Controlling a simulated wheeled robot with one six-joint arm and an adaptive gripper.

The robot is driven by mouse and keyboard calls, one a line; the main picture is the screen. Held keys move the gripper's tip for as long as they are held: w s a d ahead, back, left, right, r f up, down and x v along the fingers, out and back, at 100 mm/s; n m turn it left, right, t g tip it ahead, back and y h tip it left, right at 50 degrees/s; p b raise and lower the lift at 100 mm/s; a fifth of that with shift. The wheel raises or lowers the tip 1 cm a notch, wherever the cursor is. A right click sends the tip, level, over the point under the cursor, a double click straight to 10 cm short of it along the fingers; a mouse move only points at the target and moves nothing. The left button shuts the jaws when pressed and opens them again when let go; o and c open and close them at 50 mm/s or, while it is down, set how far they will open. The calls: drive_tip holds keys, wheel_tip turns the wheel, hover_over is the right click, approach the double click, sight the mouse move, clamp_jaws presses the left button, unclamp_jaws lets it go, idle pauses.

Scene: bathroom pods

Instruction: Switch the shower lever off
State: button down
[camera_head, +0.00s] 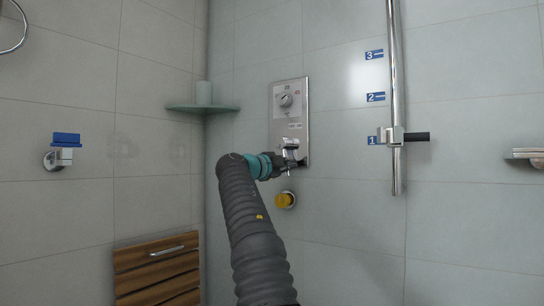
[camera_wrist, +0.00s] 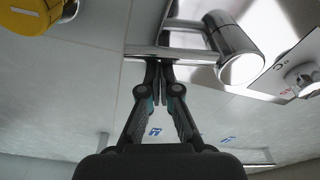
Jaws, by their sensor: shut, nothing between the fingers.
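The shower control panel (camera_head: 301,128) is a tall chrome plate on the tiled wall, with a round dial (camera_head: 286,100) in its upper part. The chrome shower lever (camera_head: 290,144) is on its lower part. My gripper (camera_head: 291,162) is at the panel's lower end, just below the lever. In the wrist view my gripper (camera_wrist: 158,70) is shut and empty, its tips close to the panel's edge and beside the lever. I cannot tell whether they touch.
A yellow round knob (camera_head: 285,200) sits on the wall below the panel and shows near in the wrist view (camera_wrist: 30,15). A vertical chrome rail (camera_head: 394,80) with a holder stands to the right. A corner shelf (camera_head: 185,108) and a wooden folding seat (camera_head: 158,270) are left.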

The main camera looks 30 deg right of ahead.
drive_tip(key=shift+w+a+f+p, duration=0.2)
drive_tip(key=shift+w+a, duration=0.05)
drive_tip(key=shift+w, duration=0.3)
drive_tip(key=shift+w+a+f+p, duration=0.15)
drive_tip(key=shift+w+a+p, duration=0.05)
drive_tip(key=shift+w, duration=0.3)
drive_tip(key=shift+w+a, duration=0.15)
drive_tip(key=shift+f, duration=0.1)
drive_tip(key=s+d, duration=0.1)
drive_tip(key=s+d+b, duration=0.1)
drive_tip(key=s+d, duration=0.1)
drive_tip(key=shift+d+r, duration=0.2)
drive_tip(key=shift+r, duration=0.15)
drive_tip(key=b+v, duration=0.2)
drive_tip(key=v, duration=0.8)
drive_tip(key=shift+s+r, duration=0.25)
drive_tip(key=shift+s, duration=0.05)
